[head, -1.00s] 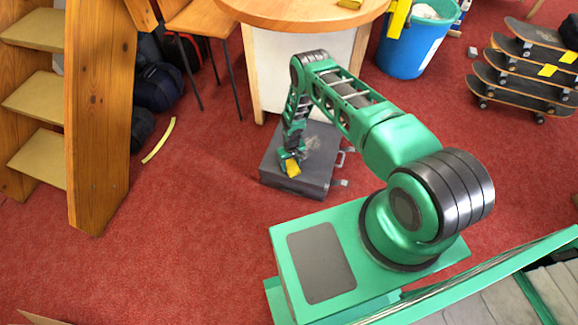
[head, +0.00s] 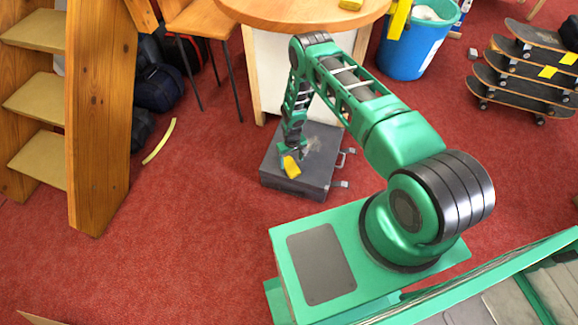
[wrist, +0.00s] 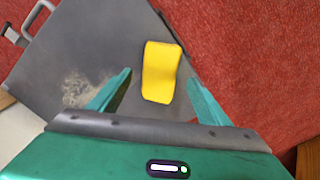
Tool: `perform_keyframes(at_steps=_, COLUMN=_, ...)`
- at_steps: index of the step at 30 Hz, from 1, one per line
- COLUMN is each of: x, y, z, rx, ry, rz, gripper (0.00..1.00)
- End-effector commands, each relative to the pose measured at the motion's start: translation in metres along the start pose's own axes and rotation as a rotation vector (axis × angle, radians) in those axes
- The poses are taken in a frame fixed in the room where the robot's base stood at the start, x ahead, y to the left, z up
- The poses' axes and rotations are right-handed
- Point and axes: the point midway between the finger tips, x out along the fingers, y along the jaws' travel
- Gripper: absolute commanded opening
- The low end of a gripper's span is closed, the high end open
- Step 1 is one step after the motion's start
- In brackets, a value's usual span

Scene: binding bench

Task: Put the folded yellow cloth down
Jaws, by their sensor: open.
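The folded yellow cloth (head: 291,167) lies on the dark grey case (head: 318,168), near the case's edge, in the head view. In the wrist view the cloth (wrist: 161,72) is seen from above on the lid of the case (wrist: 60,55), close to the side where the red floor begins. My gripper (head: 290,153) is just above the cloth. In the wrist view my gripper (wrist: 158,88) is open, one finger on each side of the cloth, with a gap to both. A pale dusty patch (wrist: 80,90) marks the lid beside the left finger.
A round wooden table (head: 300,12) stands behind the case. A blue bin (head: 415,45) and stacked skateboards (head: 525,75) are at the right. Wooden steps (head: 90,120) stand at the left. A yellow strip (head: 160,141) lies on the open red floor (head: 200,230).

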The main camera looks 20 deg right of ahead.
Motion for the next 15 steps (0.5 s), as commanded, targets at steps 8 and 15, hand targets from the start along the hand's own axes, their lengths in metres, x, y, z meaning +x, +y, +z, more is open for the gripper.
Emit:
perform_keyframes(at_steps=8, x=-0.047, y=0.000, z=-0.001, rx=0.000, ry=0.001, rz=0.000, gripper=0.71)
perform_keyframes(at_steps=15, x=-0.067, y=0.000, z=0.000, rx=0.000, ry=-0.001, rz=0.000, gripper=0.71)
